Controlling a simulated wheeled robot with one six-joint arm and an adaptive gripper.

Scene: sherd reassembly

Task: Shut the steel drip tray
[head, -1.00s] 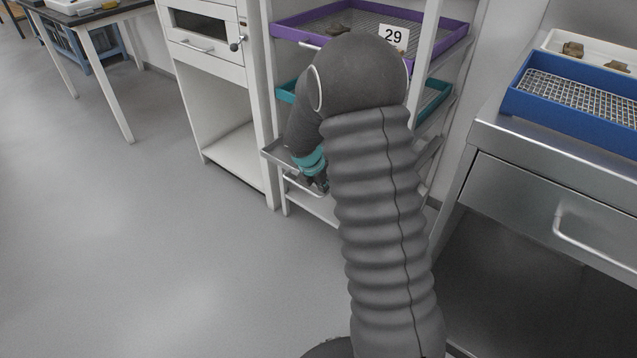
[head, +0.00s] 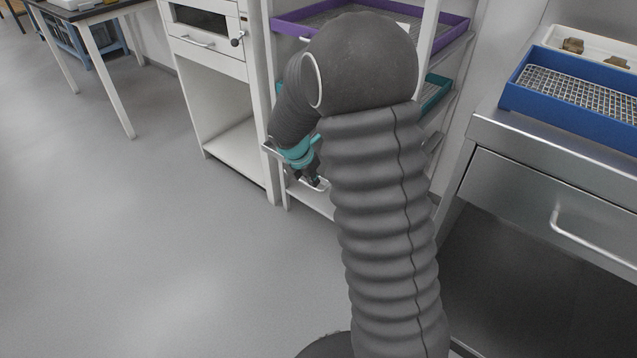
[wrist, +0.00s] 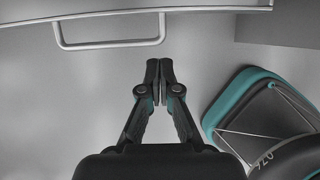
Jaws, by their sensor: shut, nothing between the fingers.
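The steel drip tray (head: 268,148) is low in the white rack, mostly hidden behind my arm in the head view. Its front rim (wrist: 210,10) runs across the top of the wrist view, with a bar handle (wrist: 108,46) below it at the upper left. The handle also shows beside my fingers in the head view (head: 322,184). My gripper (wrist: 159,64) is shut and empty. In the wrist view its fingertips are just below the handle's right end, with a visible gap in the picture. I cannot tell how far the tray is pulled out.
A purple tray (head: 290,24) and a teal tray (head: 437,92) sit higher in the rack. A white cabinet (head: 225,95) stands to the left. A steel bench (head: 560,165) with a blue tray (head: 575,118) is at right. The floor (head: 130,240) at left is clear.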

